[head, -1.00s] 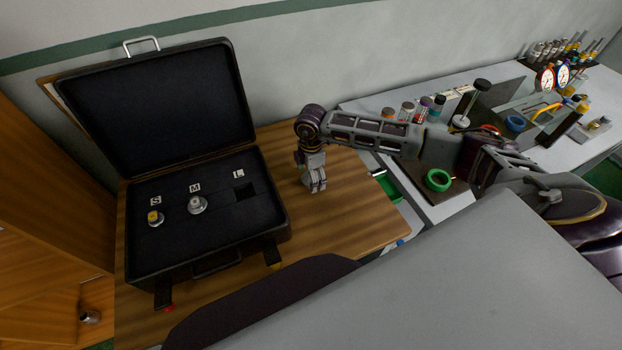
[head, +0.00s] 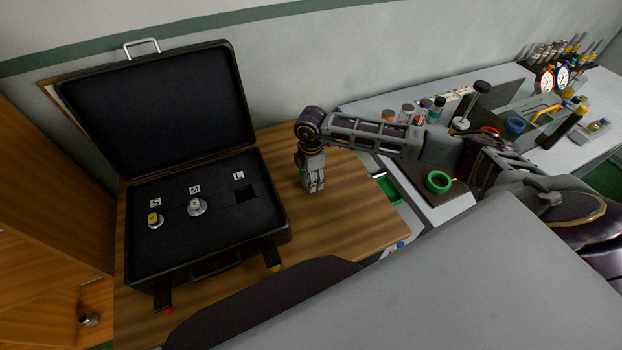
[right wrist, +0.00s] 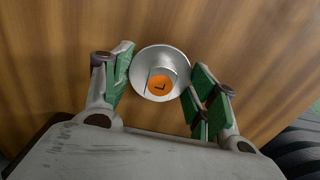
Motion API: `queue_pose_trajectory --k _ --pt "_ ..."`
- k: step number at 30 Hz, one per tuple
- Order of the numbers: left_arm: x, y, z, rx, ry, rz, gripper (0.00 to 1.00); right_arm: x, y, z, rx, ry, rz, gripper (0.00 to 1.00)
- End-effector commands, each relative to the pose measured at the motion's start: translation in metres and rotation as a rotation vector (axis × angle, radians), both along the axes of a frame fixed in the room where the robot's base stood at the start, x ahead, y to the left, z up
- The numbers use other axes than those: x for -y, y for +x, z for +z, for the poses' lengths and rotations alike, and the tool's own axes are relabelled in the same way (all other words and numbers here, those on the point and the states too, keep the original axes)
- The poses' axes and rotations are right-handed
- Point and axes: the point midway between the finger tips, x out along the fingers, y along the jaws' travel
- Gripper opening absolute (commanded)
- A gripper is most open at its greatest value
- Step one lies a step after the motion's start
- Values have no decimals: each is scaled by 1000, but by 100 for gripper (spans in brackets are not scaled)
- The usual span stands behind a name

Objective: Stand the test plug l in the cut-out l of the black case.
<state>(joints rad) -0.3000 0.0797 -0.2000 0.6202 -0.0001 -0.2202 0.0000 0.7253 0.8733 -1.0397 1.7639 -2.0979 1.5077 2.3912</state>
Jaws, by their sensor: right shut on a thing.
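The test plug l (right wrist: 160,72) has a silver disc-shaped flange and an orange top marked L. It shows between the green-padded fingers of my right gripper (right wrist: 160,85), which is shut on it. In the head view my right gripper (head: 314,182) points down low over the wooden table, right of the black case, and hides the plug. I cannot tell whether the plug touches the wood. The black case (head: 205,262) is open, and its square cut-out l (head: 245,193) is empty beside the L label. My left gripper is not in view.
A silver plug with a yellow top (head: 155,220) stands at S and a silver plug (head: 197,207) at M. The raised case lid (head: 158,108) is at the back. A green ring (head: 438,181) and several bottles lie on the right bench. Wood between case and gripper is clear.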

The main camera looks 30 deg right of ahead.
Motion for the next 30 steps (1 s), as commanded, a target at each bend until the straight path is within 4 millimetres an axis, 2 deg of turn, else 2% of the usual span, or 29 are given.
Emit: queue_pose_trajectory --k 8,21,30 --pt "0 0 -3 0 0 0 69 0 1 16 3 1 0 24" --pt "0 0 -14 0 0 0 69 0 1 78 5 1 0 24" --pt "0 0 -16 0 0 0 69 0 1 99 2 0 0 24"
